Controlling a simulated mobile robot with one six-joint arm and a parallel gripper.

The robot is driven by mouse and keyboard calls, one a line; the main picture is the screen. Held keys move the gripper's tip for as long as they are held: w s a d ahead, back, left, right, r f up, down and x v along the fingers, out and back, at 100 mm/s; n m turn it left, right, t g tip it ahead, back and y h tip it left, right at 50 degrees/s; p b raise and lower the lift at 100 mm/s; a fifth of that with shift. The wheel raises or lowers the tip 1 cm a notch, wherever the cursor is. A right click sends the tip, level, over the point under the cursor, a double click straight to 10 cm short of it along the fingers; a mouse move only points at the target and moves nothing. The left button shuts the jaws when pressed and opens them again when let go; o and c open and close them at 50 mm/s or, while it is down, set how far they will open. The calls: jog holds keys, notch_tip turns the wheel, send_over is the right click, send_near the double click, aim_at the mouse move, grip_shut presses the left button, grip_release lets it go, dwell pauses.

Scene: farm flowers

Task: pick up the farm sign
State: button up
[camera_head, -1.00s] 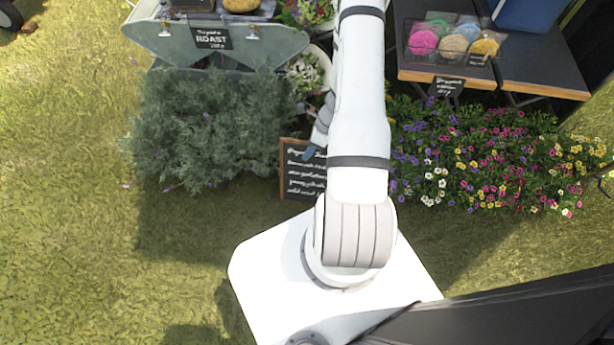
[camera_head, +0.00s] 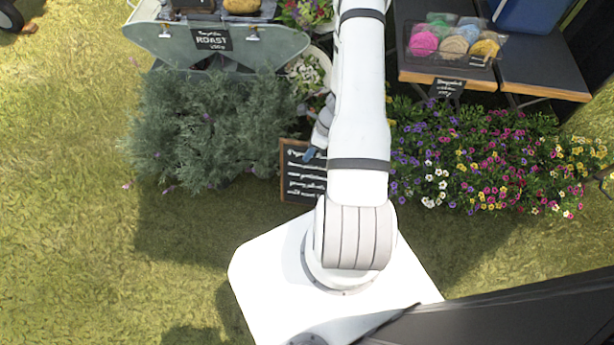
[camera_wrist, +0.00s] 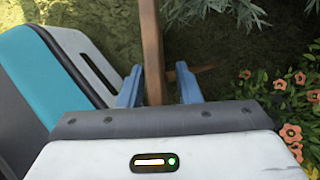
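The farm sign (camera_head: 300,178) is a small chalkboard with white handwriting in a wooden frame. It stands on the grass between the grey-green bush and my arm, which hides its right side in the head view. In the wrist view its brown wooden frame (camera_wrist: 152,45) shows nearly edge-on as a post between my fingers. My gripper (camera_wrist: 158,84) is open, with a blue finger on each side of the frame. The left finger is very near the wood, and a gap shows on the right. In the head view a blue fingertip (camera_head: 309,153) shows in front of the sign's upper part.
A grey-green bush (camera_head: 205,125) stands left of the sign. Colourful flowers (camera_head: 490,160) grow to the right. Behind are a metal tub (camera_head: 160,45) with a roast label and a dark table (camera_head: 545,75) with wool balls. Open grass (camera_head: 70,200) lies at left.

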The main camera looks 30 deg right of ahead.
grip_shut()
dwell(1.2)
